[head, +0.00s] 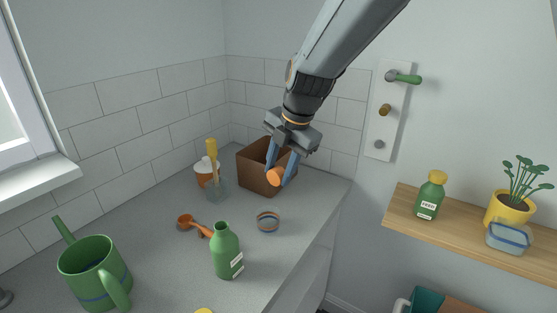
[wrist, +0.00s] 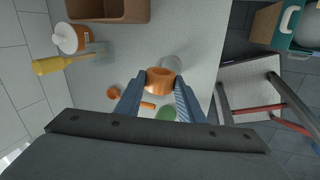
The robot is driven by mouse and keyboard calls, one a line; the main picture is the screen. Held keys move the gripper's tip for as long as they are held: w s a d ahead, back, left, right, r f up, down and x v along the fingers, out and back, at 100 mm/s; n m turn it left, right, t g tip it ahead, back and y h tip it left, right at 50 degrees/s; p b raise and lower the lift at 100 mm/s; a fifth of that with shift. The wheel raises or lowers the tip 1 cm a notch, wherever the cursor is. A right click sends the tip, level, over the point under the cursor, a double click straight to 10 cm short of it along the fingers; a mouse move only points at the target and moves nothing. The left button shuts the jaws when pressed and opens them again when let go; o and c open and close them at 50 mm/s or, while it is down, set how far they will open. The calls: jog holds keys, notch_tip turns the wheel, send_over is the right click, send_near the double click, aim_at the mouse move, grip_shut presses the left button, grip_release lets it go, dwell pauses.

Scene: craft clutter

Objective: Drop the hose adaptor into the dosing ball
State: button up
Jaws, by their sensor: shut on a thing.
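My gripper (head: 281,172) is shut on the orange hose adaptor (head: 275,177), a short ring-like piece. In the wrist view the adaptor (wrist: 160,82) sits between the blue fingers of my gripper (wrist: 160,88), with its opening visible. What looks like the dosing ball (head: 268,221), a small round open cup with coloured bands, stands on the grey counter. It is below the adaptor in the head view, and the two are apart. In the wrist view the dosing ball (wrist: 172,62) is pale and partly hidden behind the adaptor.
A brown open box (head: 258,176) stands behind my gripper.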

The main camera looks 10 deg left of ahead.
aim_at(276, 185)
jog(key=shift+a+r+n, duration=0.4)
jog(key=shift+a+n, duration=0.1)
jog(key=shift+a, duration=0.05)
jog(key=shift+d+f, duration=0.15)
jog(key=shift+f, duration=0.65)
jog(key=shift+f+b, duration=0.9)
jog(key=shift+f, duration=1.25)
jog(key=o, duration=1.2)
jog(key=shift+r, duration=0.1)
jog(key=shift+b+v, duration=1.15)
jog(key=shift+v, duration=2.65)
jog(key=shift+w+d, duration=0.1)
jog(key=shift+d, duration=0.05)
